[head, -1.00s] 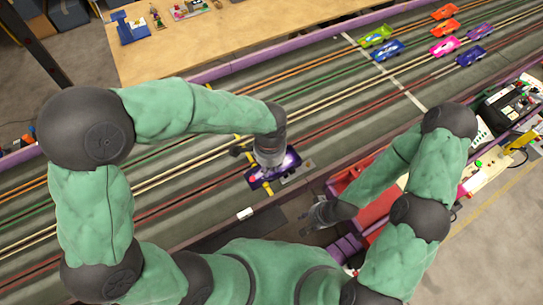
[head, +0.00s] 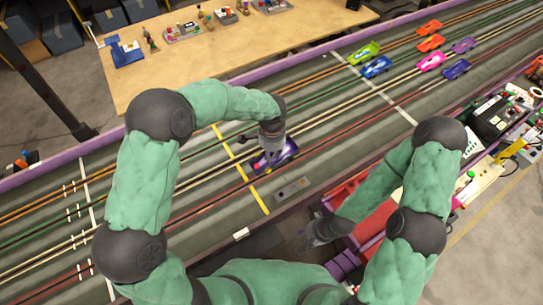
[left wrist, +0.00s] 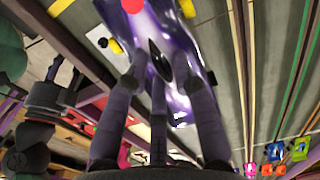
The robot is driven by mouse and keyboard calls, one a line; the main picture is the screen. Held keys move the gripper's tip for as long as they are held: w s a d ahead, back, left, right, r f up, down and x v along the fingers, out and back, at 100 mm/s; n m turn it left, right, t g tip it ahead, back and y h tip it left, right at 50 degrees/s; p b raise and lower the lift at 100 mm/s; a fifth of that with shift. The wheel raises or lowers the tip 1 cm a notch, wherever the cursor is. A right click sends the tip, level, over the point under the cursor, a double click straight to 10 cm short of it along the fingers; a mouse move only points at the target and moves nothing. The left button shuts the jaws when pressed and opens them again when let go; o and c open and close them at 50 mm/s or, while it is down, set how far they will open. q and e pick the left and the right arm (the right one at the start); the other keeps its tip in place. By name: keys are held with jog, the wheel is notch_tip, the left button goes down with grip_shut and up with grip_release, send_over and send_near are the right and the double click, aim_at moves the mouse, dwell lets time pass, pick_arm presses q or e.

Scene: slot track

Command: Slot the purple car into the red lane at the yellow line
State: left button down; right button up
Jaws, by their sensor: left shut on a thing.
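The purple car (head: 281,157) is held in my left gripper (head: 270,142), over the near part of the track, around the red lane (head: 336,131). The yellow line (head: 256,195) crosses the track just left of the car. In the left wrist view the glossy purple car (left wrist: 186,75) fills the upper middle, between my left gripper's fingers (left wrist: 165,75). I cannot tell whether the car touches the track or sits in the slot. My right gripper (head: 313,236) is low beside the track's near edge; its fingers are too dark to read.
Several other cars, among them a green car (head: 365,53) and a pink car (head: 430,62), stand at the upper right beyond a white line (head: 405,114). A grey plate (head: 291,188) lies near the front edge. A red tray (head: 366,207) is beside my right arm.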

aim_at(272, 156)
pick_arm(q)
jog(key=shift+f, duration=0.1)
jog(key=shift+f+b, duration=1.65)
jog(key=shift+f, duration=1.15)
jog(key=shift+f+b, duration=0.55)
jog(key=shift+f, duration=0.55)
dwell(0.3)
jog(key=c, duration=0.9)
grip_release()
jog(key=shift+c, duration=0.2)
notch_tip(272, 156, up, 12)
jog(key=shift+f, duration=0.1)
